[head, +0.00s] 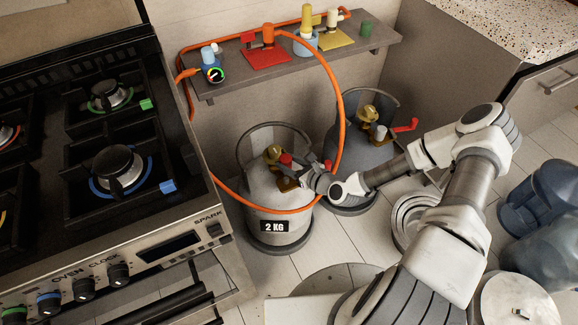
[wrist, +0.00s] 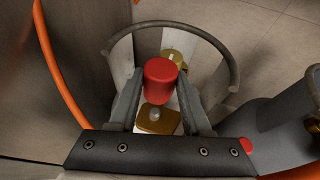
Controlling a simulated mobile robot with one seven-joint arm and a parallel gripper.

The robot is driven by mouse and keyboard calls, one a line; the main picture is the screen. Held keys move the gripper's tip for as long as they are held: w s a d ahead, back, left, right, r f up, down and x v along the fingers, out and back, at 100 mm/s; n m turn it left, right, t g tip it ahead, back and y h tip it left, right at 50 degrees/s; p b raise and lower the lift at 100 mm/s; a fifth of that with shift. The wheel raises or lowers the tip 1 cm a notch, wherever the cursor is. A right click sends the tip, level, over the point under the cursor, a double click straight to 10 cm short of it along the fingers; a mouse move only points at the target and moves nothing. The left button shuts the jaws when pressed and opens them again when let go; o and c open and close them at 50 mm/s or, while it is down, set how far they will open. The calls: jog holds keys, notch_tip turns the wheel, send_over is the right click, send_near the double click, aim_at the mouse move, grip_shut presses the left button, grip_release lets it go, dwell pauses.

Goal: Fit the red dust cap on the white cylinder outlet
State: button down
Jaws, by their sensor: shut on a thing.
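The white cylinder (head: 275,212), marked "2 KG", stands upright on the floor beside the stove. It has a grey collar ring and a brass valve (head: 272,153) on top. My gripper (head: 297,166) is at this valve, inside the collar's reach. It is shut on the red dust cap (head: 286,159). In the wrist view the red cap (wrist: 164,80) sits between both fingers, with the brass valve (wrist: 175,58) partly showing just behind it.
An orange hose (head: 341,105) loops from the shelf (head: 310,66) around the white cylinder. A grey cylinder (head: 352,160) with a red lever stands close behind on the right. The stove (head: 100,150) is at left. Coiled hose (head: 408,215) and blue jugs (head: 545,200) are at right.

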jog(key=shift+s, duration=0.1)
dwell(0.3)
jog(key=b, duration=0.5)
send_over(289, 185)
notch_tip(289, 185, down, 5)
jog(key=shift+r, duration=0.15)
dwell(0.9)
jog(key=shift+f+b, duration=1.05)
jog(key=shift+f, duration=0.1)
jog(key=shift+f+b, duration=0.1)
jog(key=shift+b, duration=0.2)
dwell(0.7)
jog(key=shift+f+b, duration=0.4)
jog(key=shift+f, duration=0.15)
